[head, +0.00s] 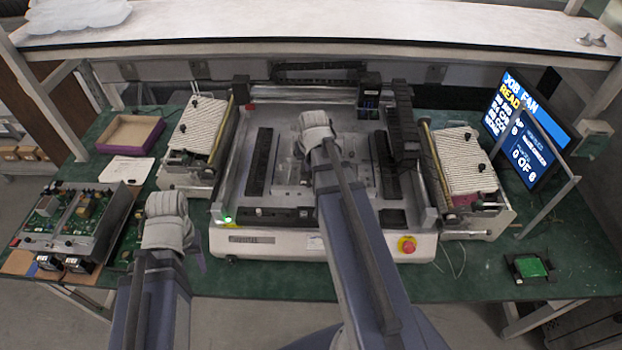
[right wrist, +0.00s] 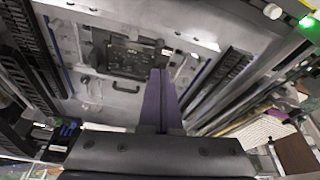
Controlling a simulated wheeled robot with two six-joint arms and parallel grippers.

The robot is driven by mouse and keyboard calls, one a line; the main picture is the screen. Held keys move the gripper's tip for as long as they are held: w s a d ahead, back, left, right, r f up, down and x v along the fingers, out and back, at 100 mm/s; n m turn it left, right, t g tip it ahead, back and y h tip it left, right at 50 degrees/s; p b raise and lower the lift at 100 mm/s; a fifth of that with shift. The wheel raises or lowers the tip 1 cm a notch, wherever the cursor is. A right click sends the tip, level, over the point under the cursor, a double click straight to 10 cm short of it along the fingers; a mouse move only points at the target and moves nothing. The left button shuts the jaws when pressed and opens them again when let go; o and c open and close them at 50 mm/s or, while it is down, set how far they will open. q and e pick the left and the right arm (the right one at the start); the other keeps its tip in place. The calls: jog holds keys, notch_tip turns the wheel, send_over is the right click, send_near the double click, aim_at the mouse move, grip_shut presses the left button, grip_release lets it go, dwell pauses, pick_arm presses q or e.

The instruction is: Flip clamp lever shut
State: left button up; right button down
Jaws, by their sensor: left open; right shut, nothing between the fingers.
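A dark board in a metal fixture (right wrist: 128,56) lies on the machine's flat bed in the right wrist view. Small metallic clamp parts (right wrist: 183,66) stand at its right side, with others at its left; I cannot tell the lever's exact position. My right gripper (right wrist: 162,78) has its purple fingers together, empty, over the near right edge of the fixture; I cannot tell if it touches. In the head view my right wrist hides the fingers and part of the fixture.
The machine (head: 270,246) has raised rails and a dark gantry (head: 403,130) on the right of its bed. Feeder units (head: 460,155) flank it.

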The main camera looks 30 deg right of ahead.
aim_at(306, 189)
dwell(0.4)
jog(key=b+x, duration=0.9)
jog(key=x, duration=0.1)
jog(key=shift+b, duration=0.3)
